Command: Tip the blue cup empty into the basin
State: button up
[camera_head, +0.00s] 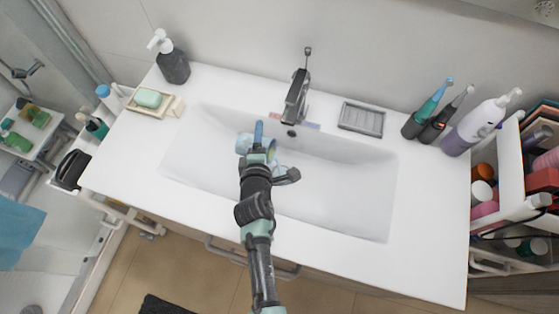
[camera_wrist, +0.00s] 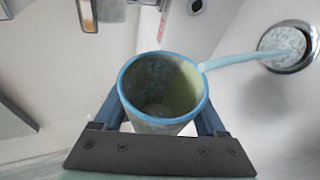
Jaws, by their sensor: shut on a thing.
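The blue cup (camera_wrist: 125,85) is between the fingers of my gripper (camera_wrist: 160,118) in the wrist view. Its blue rim and open mouth face the wrist camera, and its inside looks grey-green. A pale blue strip runs from the rim to the right, toward a round metal ring; I cannot tell whether it is a handle or liquid. In the head view the cup (camera_head: 242,144) shows partly behind my gripper (camera_head: 262,142), over the left part of the white basin (camera_head: 340,195). How much the cup holds is not clear.
A dark faucet (camera_head: 297,95) stands behind the basin. A soap dish (camera_head: 152,102) and a dark dispenser (camera_head: 173,65) are at the left. A grey tray (camera_head: 362,118) and toothbrushes (camera_head: 430,110) are at the right. The basin's right half is clear.

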jog(key=shift+d+r+m+y+p, duration=0.1)
jog(key=shift+r+m+y+p, duration=0.25)
jog(key=shift+p, duration=0.2)
jog(key=shift+t, duration=0.3)
